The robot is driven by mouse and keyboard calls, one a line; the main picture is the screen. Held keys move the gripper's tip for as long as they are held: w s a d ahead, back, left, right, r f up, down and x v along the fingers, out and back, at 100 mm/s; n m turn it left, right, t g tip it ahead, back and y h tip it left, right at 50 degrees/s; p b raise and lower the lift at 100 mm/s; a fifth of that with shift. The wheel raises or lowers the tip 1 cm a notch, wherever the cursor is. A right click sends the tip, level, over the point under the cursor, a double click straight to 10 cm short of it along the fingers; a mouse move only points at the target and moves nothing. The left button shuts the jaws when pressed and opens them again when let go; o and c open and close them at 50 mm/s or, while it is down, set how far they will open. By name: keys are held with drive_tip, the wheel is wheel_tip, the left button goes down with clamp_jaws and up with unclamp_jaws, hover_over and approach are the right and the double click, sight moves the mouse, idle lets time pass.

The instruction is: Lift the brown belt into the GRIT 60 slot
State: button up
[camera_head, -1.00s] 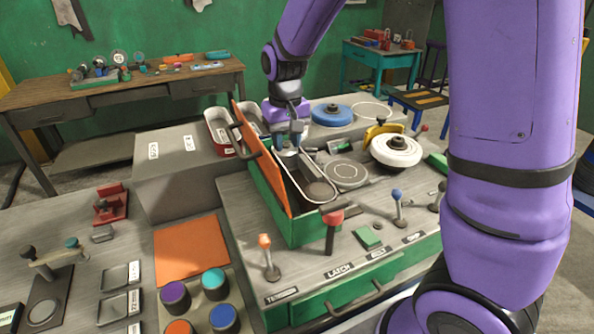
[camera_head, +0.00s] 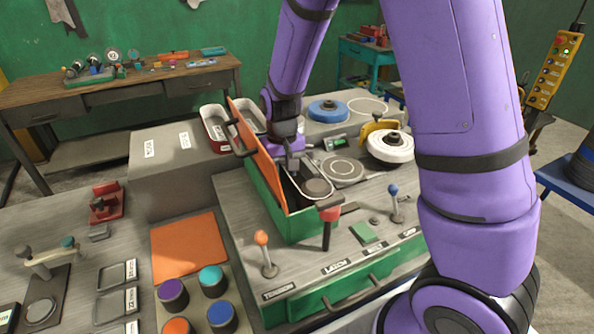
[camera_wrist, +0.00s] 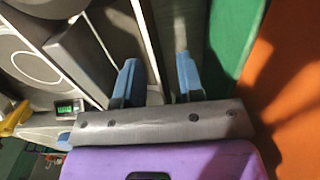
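The belt (camera_head: 329,196) is a narrow loop with a pale edge inside the open green sander housing (camera_head: 293,225). Its brown colour is hard to make out. My gripper (camera_head: 293,168) points down into the housing at the loop's far end, and its fingertips are hidden in the head view. In the wrist view, the two blue fingers (camera_wrist: 157,78) stand apart over the housing, with a pale strip between and beyond them. I cannot tell whether they touch the belt.
The orange lid (camera_head: 258,155) stands open along the housing's left side, close to my gripper. A red-topped lever (camera_head: 328,214) stands at the front right of the housing. A white wheel (camera_head: 388,147) is to the right.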

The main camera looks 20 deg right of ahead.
drive_tip(key=shift+c, duration=0.2)
clamp_jaws()
